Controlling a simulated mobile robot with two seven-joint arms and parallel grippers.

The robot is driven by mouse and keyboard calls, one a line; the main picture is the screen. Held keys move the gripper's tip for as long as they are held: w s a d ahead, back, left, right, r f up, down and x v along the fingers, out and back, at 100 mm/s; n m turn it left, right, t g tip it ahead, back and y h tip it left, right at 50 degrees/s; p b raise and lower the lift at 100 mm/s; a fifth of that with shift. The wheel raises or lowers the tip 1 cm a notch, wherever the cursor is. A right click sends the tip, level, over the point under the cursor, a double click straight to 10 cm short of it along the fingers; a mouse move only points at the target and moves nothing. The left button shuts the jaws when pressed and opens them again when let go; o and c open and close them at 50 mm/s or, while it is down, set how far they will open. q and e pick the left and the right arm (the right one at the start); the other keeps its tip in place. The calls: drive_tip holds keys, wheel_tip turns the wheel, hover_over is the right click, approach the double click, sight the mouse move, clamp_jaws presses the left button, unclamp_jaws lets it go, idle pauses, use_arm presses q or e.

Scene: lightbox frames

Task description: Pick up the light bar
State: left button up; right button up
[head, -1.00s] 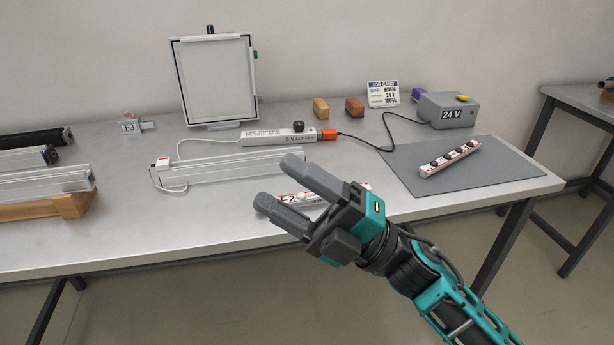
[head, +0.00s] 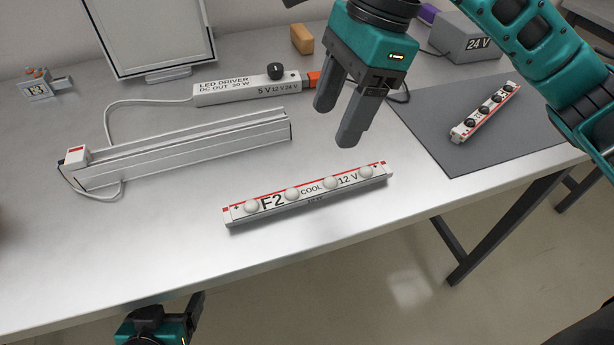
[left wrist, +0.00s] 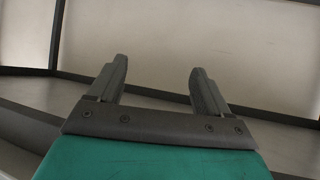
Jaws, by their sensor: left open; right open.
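A light bar (head: 310,193) marked F2, COOL, 12 V lies on the table near its front edge, white with a red stripe and round white domes. A second light bar (head: 484,112) with dark domes lies on the grey mat at the right. My right gripper (head: 335,120) is open and empty, fingers pointing down, above and behind the F2 bar and apart from it. My left gripper (head: 190,310) shows only partly at the bottom edge, below the table front. In the left wrist view, the left gripper (left wrist: 158,80) is open with nothing between its fingers.
A long aluminium channel (head: 190,152) with a white cable lies left of the F2 bar. Behind are an LED driver (head: 235,92), a framed panel (head: 150,35), a wooden block (head: 301,39) and a 24 V box (head: 476,42). Bare table (head: 130,250) lies front left.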

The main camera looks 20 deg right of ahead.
hover_over(312, 185)
drive_tip(key=d, duration=0.2)
drive_tip(key=x, duration=0.2)
drive_tip(key=d+x, duration=0.1)
drive_tip(key=x, duration=0.2)
drive_tip(key=shift+f+b, duration=0.3)
drive_tip(key=shift+f, duration=0.15)
drive_tip(key=shift+d+x, duration=0.1)
drive_tip(key=shift+x, duration=1.35)
drive_tip(key=shift+d+x, duration=0.15)
drive_tip(key=shift+x, duration=1.3)
drive_tip(key=shift+w, duration=0.1)
drive_tip(key=shift+c, duration=0.4)
clamp_jaws()
